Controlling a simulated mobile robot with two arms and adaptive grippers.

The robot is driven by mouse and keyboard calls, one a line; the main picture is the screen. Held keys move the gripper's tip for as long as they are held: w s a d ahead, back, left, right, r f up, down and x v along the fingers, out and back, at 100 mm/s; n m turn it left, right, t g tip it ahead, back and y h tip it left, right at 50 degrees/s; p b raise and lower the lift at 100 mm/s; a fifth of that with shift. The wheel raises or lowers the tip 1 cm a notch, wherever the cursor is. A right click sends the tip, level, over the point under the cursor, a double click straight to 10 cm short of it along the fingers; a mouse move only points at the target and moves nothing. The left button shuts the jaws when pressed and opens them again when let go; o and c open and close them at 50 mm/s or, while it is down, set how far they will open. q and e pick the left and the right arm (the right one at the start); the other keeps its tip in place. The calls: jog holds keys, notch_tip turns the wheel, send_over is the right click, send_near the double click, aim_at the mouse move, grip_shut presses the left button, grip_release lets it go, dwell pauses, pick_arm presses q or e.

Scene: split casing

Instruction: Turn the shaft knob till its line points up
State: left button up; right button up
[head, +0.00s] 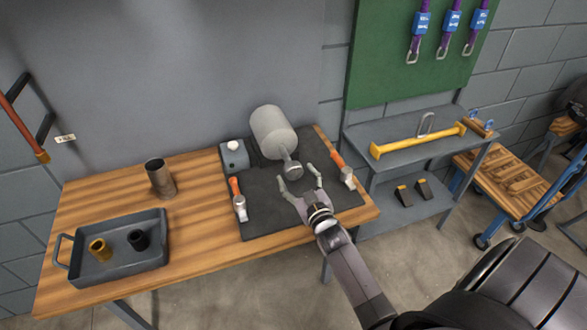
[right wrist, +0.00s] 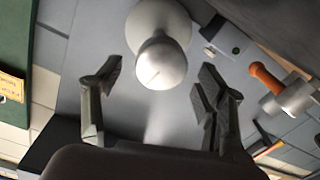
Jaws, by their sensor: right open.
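The shaft knob (head: 294,172) is a round grey knob on the front of the light grey cylindrical casing (head: 271,130), which lies on a dark mat on the bench. In the right wrist view the knob (right wrist: 161,64) fills the upper middle, with a short faint line on its face. I cannot tell from the head view which way that line points. My right gripper (head: 295,175) is open in front of the knob. In the right wrist view its fingers (right wrist: 160,75) stand on either side of the knob, apart from it. My left gripper is not in view.
On the dark mat (head: 262,220) lie orange-handled hammers, left (head: 239,208) and right (head: 347,178) of my gripper. A grey box with a white button (head: 235,158) stands beside the casing. A tray (head: 117,272) and a brown cup (head: 160,180) are at the bench's left.

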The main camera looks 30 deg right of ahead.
aim_at(295, 174)
jog(key=shift+x, duration=1.65)
jog(key=c, duration=1.1)
jog(key=shift+n, duration=1)
jog(key=shift+c, duration=0.2)
jog(key=shift+a, duration=0.1)
jog(key=o, duration=1.1)
jog(key=shift+o, duration=0.2)
jog(key=shift+s, duration=0.1)
